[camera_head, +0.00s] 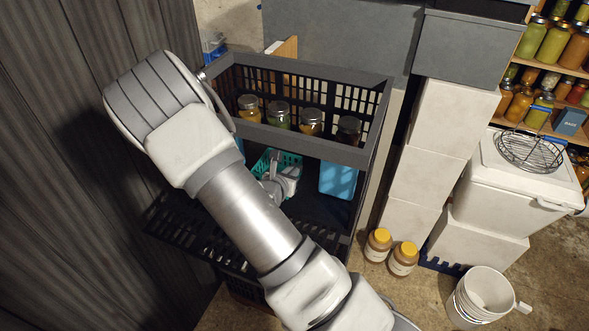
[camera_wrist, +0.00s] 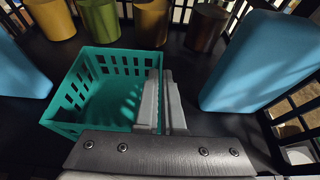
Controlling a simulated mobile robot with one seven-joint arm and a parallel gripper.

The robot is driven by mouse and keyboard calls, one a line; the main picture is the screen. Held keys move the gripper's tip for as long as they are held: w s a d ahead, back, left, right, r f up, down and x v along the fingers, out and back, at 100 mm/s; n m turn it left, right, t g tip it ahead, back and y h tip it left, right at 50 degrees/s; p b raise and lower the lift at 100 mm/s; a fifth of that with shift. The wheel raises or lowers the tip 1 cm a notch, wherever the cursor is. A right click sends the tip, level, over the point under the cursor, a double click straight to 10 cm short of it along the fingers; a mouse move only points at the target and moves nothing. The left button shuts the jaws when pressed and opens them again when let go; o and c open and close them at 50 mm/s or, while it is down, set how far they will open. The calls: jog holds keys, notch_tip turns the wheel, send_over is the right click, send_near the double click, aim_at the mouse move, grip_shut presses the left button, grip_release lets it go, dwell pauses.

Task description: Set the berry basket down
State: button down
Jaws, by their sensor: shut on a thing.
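The berry basket (camera_wrist: 115,102) is a small teal-green open basket with slotted walls, and it looks empty. It also shows in the head view (camera_head: 262,160), partly hidden by my gripper, inside the dark crate-like unit. My gripper (camera_wrist: 162,78) is shut on the basket's right wall, one finger on each side of it. In the head view my gripper (camera_head: 273,168) reaches down at the basket. The basket looks level and is low over the dark floor of the unit (camera_wrist: 225,125). I cannot tell whether its base touches that floor.
Blue boxes stand to the right (camera_wrist: 265,60) and left (camera_wrist: 18,75) of the basket. Several filled jars (camera_head: 279,115) stand in a row behind it. The unit's slatted dark rim (camera_head: 300,66) surrounds this space. A strip of floor between basket and right box is clear.

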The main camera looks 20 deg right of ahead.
jog(key=shift+f, duration=0.25)
jog(key=c, duration=1)
grip_release()
jog(key=shift+r, duration=0.1)
jog(key=shift+c, duration=0.2)
jog(key=shift+r, duration=0.1)
